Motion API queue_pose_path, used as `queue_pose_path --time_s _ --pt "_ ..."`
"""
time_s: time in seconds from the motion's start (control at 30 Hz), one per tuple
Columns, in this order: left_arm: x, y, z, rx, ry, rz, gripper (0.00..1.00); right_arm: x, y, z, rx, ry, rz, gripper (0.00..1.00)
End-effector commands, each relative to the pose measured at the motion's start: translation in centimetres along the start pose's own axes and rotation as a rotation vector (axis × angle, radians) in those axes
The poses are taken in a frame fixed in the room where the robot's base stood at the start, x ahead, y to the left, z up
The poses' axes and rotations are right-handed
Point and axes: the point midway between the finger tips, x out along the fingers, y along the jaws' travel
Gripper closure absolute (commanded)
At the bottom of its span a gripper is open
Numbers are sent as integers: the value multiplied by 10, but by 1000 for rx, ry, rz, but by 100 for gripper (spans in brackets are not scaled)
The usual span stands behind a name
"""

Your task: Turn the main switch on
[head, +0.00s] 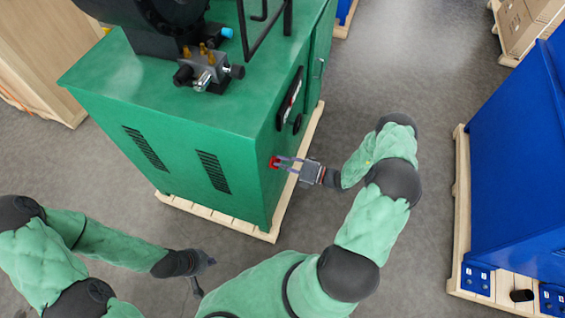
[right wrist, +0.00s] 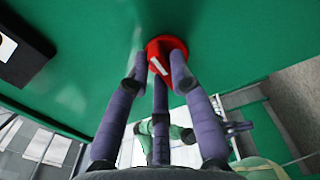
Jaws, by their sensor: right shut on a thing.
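The main switch (head: 274,162) is a small red knob on the right side face of the green machine cabinet (head: 225,125). In the right wrist view the red switch (right wrist: 166,52) shows a white bar mark that lies slanted. My right gripper (head: 282,162) is at the switch, its purple fingers on either side of the knob and shut on it. The same fingers show in the right wrist view (right wrist: 158,75). My left gripper (head: 203,275) hangs low at the left, away from the cabinet; its finger state is too small to tell.
A black panel (head: 290,98) with a dark knob sits above the switch on the same face. The cabinet stands on a wooden pallet (head: 250,233). A blue machine (head: 520,160) on a pallet stands at the right.

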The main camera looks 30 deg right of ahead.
Motion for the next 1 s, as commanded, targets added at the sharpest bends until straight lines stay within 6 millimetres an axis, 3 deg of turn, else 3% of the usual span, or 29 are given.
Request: queue_pose_path --time_s 0.47,0.5,0.6,1.0 --pt "0 0 0 0 0 0 100 0 0 1 15 -2 -2 100" --pt "0 0 0 0 0 0 100 0 0 1 15 -2 -2 75" --pt "0 0 0 0 0 0 100 0 0 1 14 -2 -2 54" --pt "0 0 0 0 0 0 100 -5 0 1 14 -2 -1 54"
